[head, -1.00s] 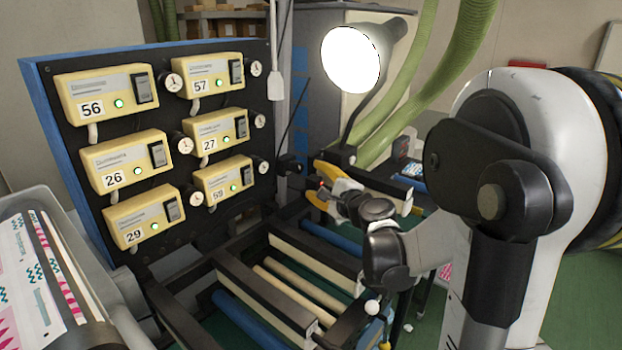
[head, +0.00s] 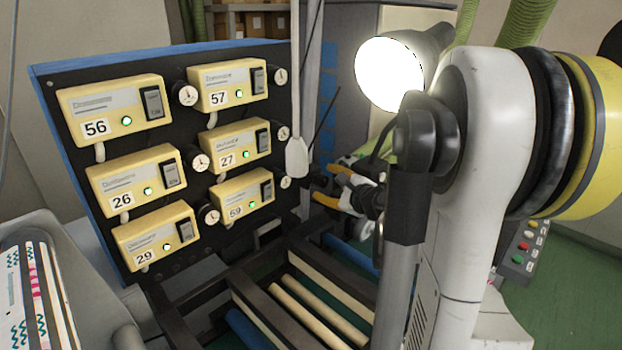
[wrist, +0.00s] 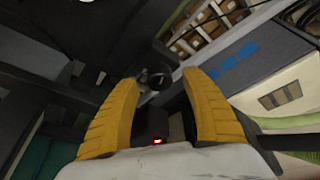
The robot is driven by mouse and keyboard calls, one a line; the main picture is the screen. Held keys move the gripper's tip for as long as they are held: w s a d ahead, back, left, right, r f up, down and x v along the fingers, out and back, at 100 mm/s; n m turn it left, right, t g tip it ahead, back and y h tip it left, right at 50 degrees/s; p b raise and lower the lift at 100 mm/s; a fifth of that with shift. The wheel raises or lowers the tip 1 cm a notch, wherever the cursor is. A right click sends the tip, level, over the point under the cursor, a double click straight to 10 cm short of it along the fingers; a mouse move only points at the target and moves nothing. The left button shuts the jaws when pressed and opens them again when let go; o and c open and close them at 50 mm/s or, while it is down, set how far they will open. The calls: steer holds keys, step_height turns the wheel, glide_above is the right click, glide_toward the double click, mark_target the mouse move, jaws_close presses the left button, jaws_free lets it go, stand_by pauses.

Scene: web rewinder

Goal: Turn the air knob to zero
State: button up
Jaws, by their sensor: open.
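A small black knob-like part (head: 315,182) sticks out just right of the panel in the head view, close to my fingertips. In the wrist view a dark round knob (wrist: 155,77) lies between and just beyond the two yellow fingers. I cannot read any scale or zero mark on it. My gripper (head: 324,183) is open, its yellow fingers apart on either side of the knob's line and pointing left toward it. It also shows in the wrist view (wrist: 159,80). Whether the fingers touch the knob is not clear.
A dark panel (head: 75,185) with several yellow numbered boxes and round gauges stands at left. A grey hanging pendant (head: 297,160) is close to the gripper's left. A lit lamp (head: 390,75) is above it. Rollers (head: 315,315) lie below.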

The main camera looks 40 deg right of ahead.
steer(key=shift+x, duration=1.35)
steer(key=shift+s, duration=0.1)
steer(key=c, duration=1.2)
steer(key=shift+f+b, duration=0.1)
steer(key=shift+b, duration=0.25)
steer(key=shift+a+n+h+b, duration=0.1)
steer(key=shift+n+h+b, duration=0.2)
steer(key=shift+n+b, duration=0.25)
steer(key=o, duration=1.2)
